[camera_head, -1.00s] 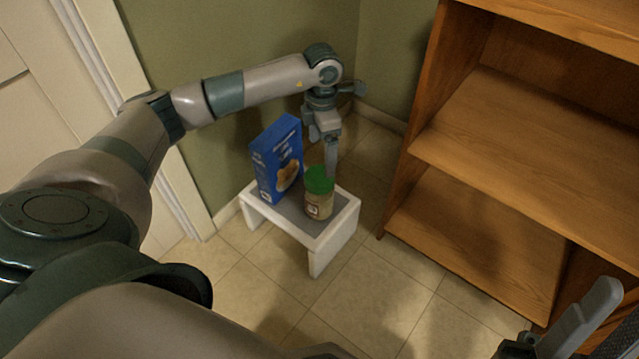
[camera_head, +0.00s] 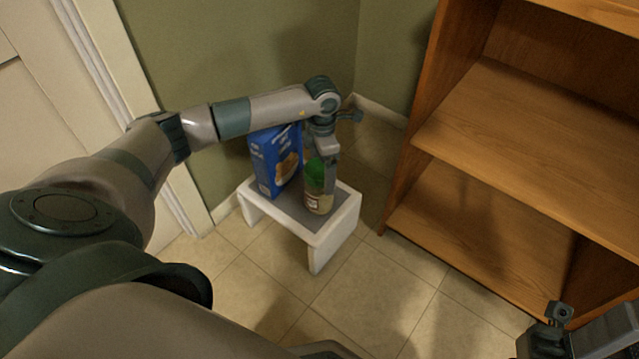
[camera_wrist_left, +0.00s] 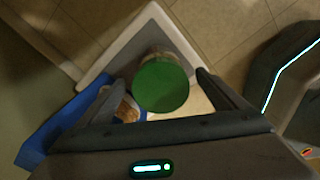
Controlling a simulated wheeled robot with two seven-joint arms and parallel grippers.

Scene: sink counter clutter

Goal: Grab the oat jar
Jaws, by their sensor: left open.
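The oat jar (camera_head: 317,203) stands upright on a small white stool with a grey top. Its green lid (camera_wrist_left: 161,88) shows in the left wrist view between the two fingers. My left gripper (camera_head: 322,180) points down over the jar, with its fingers open on either side of the lid. I cannot tell whether a finger touches the jar. Part of the lid is hidden by the gripper in the head view. My right gripper (camera_head: 545,335) is only partly in view at the lower right corner.
A blue box (camera_head: 272,165) stands on the stool (camera_head: 318,246) just left of the jar; it also shows in the left wrist view (camera_wrist_left: 50,135). A wooden shelf (camera_head: 500,150) stands to the right. Green walls are behind. The tiled floor in front is clear.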

